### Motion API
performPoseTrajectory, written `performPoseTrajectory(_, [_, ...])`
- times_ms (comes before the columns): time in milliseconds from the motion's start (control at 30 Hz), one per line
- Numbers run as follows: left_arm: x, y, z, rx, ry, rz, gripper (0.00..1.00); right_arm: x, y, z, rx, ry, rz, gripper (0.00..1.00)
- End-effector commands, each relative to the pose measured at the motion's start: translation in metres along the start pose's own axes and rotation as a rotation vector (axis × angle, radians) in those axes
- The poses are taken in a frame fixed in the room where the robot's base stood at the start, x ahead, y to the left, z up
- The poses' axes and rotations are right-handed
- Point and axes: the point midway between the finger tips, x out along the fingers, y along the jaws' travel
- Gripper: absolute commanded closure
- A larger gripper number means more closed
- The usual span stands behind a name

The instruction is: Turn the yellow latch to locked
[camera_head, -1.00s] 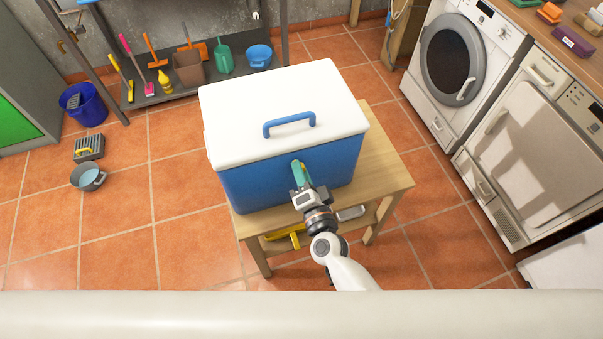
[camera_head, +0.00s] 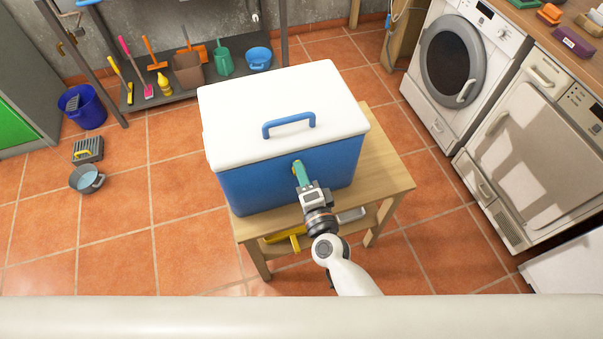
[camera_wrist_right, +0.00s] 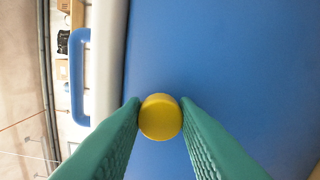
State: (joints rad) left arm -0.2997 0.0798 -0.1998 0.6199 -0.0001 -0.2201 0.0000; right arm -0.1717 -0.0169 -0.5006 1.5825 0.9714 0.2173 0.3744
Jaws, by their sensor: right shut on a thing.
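The blue cooler (camera_head: 240,187) with a white lid (camera_head: 270,95) and a blue lid handle (camera_head: 289,124) stands on a small wooden table. The lid lies closed. The yellow latch (camera_wrist_right: 160,117) shows as a round yellow end between the green fingers in the right wrist view, against the blue front wall. My right gripper (camera_head: 299,168) is at the cooler's front, just below the lid edge, and is shut on the latch. The fingers hide most of the latch in the head view. My left gripper is not in view.
The wooden table (camera_head: 385,178) has bare room to the right of the cooler. A yellow tool (camera_head: 290,234) lies on its lower shelf. A grey bucket (camera_head: 87,179) and a blue bucket (camera_head: 84,106) stand on the floor at left. Washing machines (camera_head: 462,75) stand at right.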

Motion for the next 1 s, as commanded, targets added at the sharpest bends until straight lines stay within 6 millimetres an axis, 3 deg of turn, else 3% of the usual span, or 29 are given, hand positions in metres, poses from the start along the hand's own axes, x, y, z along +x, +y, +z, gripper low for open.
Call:
performPoseTrajectory(100, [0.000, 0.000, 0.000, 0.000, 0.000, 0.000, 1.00, -0.001, -0.002, -0.001, 0.002, 0.001, -0.004, 0.96])
performPoseTrajectory(133, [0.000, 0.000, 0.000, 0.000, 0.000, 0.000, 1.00, -0.001, -0.002, -0.001, 0.002, 0.001, -0.004, 0.70])
performPoseTrajectory(267, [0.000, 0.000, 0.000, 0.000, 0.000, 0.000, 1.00, -0.001, -0.002, 0.000, 0.001, 0.001, -0.003, 0.52])
performPoseTrajectory(633, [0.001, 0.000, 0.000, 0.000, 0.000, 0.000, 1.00, -0.007, -0.001, 0.000, 0.000, 0.000, -0.002, 0.52])
performPoseTrajectory(1000, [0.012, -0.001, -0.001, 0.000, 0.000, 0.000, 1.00, -0.081, -0.004, -0.001, 0.000, 0.002, -0.005, 0.52])
